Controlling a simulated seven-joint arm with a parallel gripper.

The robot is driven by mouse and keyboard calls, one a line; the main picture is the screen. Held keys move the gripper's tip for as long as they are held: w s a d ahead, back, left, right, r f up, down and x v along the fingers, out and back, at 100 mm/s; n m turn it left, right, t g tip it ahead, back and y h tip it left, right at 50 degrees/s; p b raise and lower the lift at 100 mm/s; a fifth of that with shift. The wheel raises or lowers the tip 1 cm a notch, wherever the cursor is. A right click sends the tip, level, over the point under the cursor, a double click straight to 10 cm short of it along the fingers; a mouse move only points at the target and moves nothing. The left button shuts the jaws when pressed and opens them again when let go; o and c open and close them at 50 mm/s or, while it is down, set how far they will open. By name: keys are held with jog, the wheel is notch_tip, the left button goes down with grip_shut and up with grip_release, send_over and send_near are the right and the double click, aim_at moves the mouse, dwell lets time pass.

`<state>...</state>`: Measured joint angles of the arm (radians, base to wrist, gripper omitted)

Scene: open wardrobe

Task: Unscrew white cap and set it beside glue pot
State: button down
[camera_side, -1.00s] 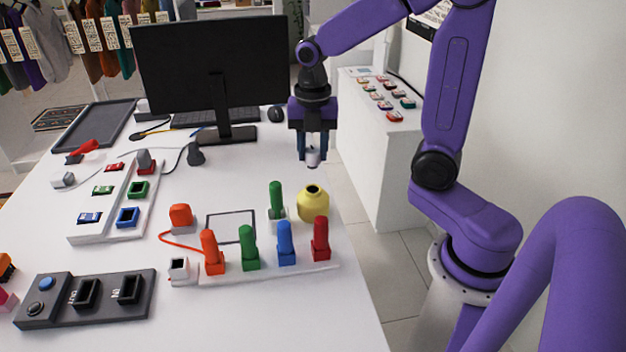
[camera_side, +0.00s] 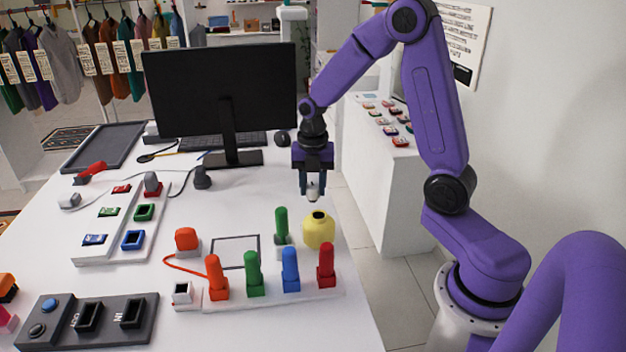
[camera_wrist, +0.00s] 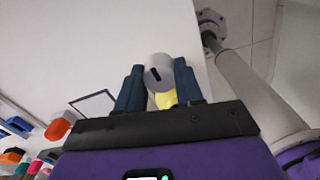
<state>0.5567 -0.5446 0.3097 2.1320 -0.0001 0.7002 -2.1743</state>
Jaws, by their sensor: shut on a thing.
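The yellow glue pot (camera_side: 319,231) stands upright near the right edge of the white table, with a dark opening at its top. My gripper (camera_side: 313,190) is just behind the pot in the side view, pointing down. It is shut on the white cap (camera_side: 313,194), which sits low between the fingertips, apart from the pot's neck. In the wrist view, the cap (camera_wrist: 160,72) shows greyish with a dark slot between the two blue fingers, and part of the yellow pot (camera_wrist: 166,99) shows beside it. I cannot tell whether the cap touches the table.
A rack of coloured handles (camera_side: 252,275) stands in front of the pot, with a green-handled piece (camera_side: 281,225) close on its left. A monitor (camera_side: 222,90) and a mouse (camera_side: 282,138) are behind. The table between the monitor and the pot is largely clear.

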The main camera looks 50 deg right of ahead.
aim_at(313, 201)
jog(key=shift+f, duration=2.55)
jog(key=shift+c, duration=2)
grip_release()
jog(key=shift+r, duration=0.1)
jog(key=shift+r, duration=3.9)
